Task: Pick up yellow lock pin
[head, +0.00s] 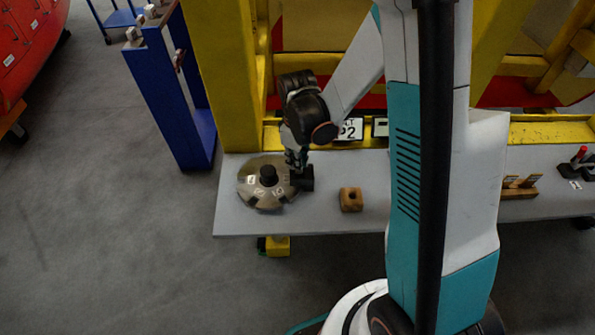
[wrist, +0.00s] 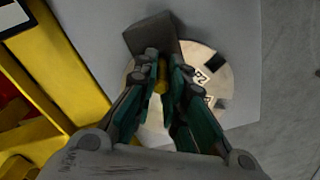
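The yellow lock pin (wrist: 160,83) shows as a small yellow patch between my fingers in the wrist view. In the head view I cannot make it out; my gripper hides that spot. My gripper (head: 297,164) points down at the right edge of a round metal disc (head: 251,196), beside a dark block (head: 307,179). In the wrist view my gripper's fingers (wrist: 163,62) are close together and appear closed on the yellow pin, with little gap at either side. The dark block (wrist: 150,34) lies just beyond the fingertips, and the disc (wrist: 205,58) is behind them.
The grey table (head: 330,222) bears a wooden block (head: 350,200) with a hole, right of the disc. A yellow frame (head: 226,80) rises behind the table. A blue stand (head: 170,95) is at the left. A wooden holder (head: 520,192) lies farther right, behind my arm.

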